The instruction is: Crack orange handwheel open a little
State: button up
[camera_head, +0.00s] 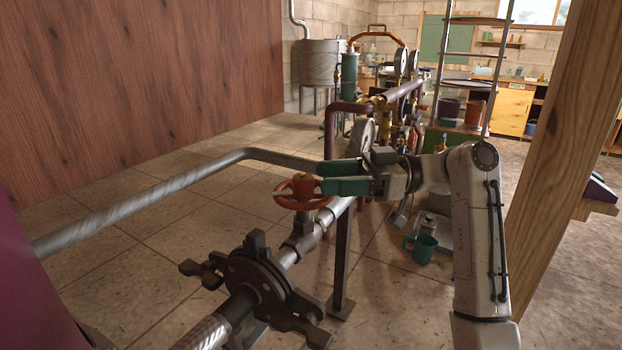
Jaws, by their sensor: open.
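The orange handwheel (288,202) sits on top of a valve on the grey pipe, near the middle of the camera view. My gripper (320,178) reaches in from the right with its green fingers pointing left. The fingers are apart, and nothing shows between them. The nearer fingertip overlaps the right side of the handwheel in the picture. I cannot tell whether it touches the wheel. The right part of the wheel's rim is partly hidden by the finger.
A bent grey pipe (140,200) runs behind the handwheel. A dark clamp flange (255,285) stands in front of it. A support post (342,260) is below the valve. A wooden beam (560,150) rises at right.

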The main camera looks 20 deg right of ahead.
jog(key=shift+v, duration=2.75)
